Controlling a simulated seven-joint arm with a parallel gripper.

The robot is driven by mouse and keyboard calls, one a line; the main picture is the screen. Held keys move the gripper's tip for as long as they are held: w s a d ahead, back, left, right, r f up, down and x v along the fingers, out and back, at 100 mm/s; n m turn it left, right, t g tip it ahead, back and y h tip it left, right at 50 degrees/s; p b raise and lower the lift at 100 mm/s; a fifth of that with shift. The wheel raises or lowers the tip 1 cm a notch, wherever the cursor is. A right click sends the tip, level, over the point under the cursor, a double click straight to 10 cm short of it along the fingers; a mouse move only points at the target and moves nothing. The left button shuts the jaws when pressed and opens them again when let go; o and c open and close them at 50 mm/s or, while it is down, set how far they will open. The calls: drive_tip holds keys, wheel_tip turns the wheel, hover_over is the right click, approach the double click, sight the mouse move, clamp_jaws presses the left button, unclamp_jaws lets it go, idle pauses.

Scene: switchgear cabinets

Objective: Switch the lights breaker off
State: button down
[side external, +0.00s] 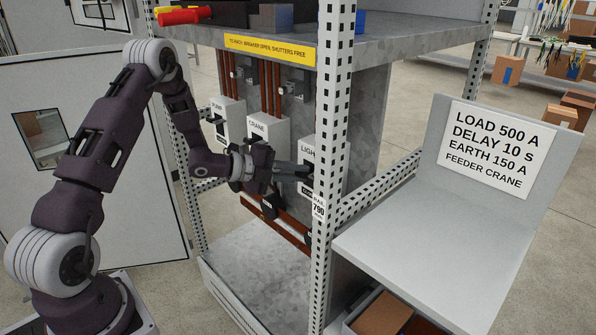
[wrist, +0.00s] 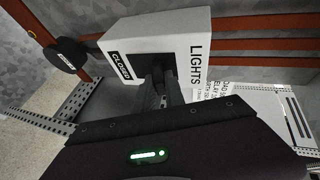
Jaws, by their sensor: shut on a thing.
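The lights breaker is a white box marked LIGHTS (wrist: 196,62), filling the upper middle of the wrist view. A label on its dark front panel reads CLOSED (wrist: 121,66). In the side external view, the lights breaker (side external: 309,153) stands at the right end of a row of three, partly behind a perforated post. My gripper (wrist: 162,90) reaches into the breaker's front, its fingers shut on the dark handle there. The handle is mostly hidden between the fingers. In the side external view, my gripper (side external: 302,172) is at the lights breaker's front.
The pump breaker (side external: 222,117) and crane breaker (side external: 260,135) stand to the left. A perforated post (side external: 333,130) rises close to the right of my gripper. A grey stand with a sign (side external: 500,147) reading LOAD 500 A is at the right. Copper bars run behind the breakers.

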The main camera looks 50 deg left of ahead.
drive_tip(key=shift+f+m+t+h, duration=0.9)
drive_tip(key=shift+f+t, duration=0.5)
drive_tip(key=shift+t, duration=0.4)
drive_tip(key=shift+f+m+t+h, duration=0.85)
drive_tip(key=shift+f+t, duration=0.55)
drive_tip(key=shift+t, duration=0.4)
drive_tip(key=shift+w, duration=0.1)
drive_tip(key=c, duration=1.7)
unclamp_jaws()
